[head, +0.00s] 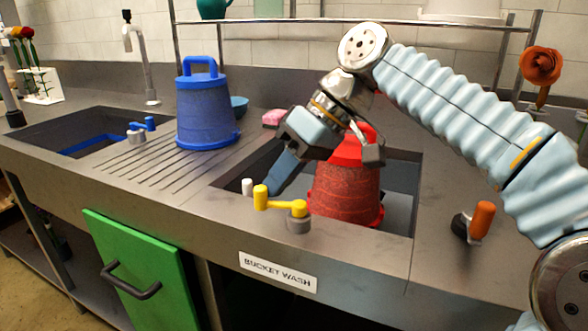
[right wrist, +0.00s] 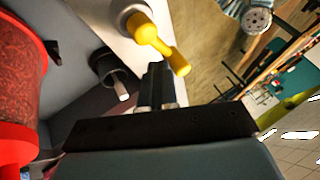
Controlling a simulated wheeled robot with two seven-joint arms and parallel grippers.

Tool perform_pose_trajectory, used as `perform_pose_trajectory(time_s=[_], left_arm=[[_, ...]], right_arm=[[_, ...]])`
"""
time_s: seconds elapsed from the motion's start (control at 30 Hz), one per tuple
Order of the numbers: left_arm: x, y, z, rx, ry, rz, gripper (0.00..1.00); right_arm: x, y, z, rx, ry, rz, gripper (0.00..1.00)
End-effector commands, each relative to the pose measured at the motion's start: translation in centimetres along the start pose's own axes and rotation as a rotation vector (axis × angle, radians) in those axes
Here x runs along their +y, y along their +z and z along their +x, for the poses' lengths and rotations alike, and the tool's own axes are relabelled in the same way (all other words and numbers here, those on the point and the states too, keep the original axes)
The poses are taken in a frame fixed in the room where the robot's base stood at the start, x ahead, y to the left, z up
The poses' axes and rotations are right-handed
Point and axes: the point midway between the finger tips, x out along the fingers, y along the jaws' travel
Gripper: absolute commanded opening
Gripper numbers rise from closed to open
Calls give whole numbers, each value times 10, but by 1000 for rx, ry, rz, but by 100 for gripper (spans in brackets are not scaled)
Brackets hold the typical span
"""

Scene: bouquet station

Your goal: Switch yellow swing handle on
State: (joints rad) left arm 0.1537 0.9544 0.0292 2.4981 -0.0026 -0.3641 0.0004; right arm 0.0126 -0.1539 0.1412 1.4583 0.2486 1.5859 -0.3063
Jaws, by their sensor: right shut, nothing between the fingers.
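The yellow swing handle (head: 279,204) sits on a grey round base at the front rim of the right sink. Its arm points left in the head view and ends in an upright yellow knob. In the right wrist view the handle (right wrist: 160,42) runs from its base toward my fingertips. My right gripper (head: 276,187) is shut and empty, just behind the knob. In the right wrist view the closed fingers (right wrist: 157,72) are close to the knob end; I cannot tell whether they touch. My left gripper is not in view.
A red bucket (head: 346,190) stands upside down in the right sink, under my right wrist. A blue bucket (head: 207,112) stands on the drainboard. An orange handle (head: 482,220) is at right and a blue handle (head: 150,123) by the left sink. A pink sponge (head: 273,118) lies behind.

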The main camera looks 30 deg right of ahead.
Motion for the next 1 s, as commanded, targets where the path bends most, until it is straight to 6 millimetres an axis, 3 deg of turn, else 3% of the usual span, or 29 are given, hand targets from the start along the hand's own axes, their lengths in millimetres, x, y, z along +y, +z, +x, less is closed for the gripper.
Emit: perform_pose_trajectory(time_s=[0.1, 1.0], left_arm=[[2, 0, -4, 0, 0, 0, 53], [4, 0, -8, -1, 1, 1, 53]], right_arm=[[-5, -2, 2, -51, -53, -93, 0], [-30, 13, 9, -48, -49, -89, 0]])
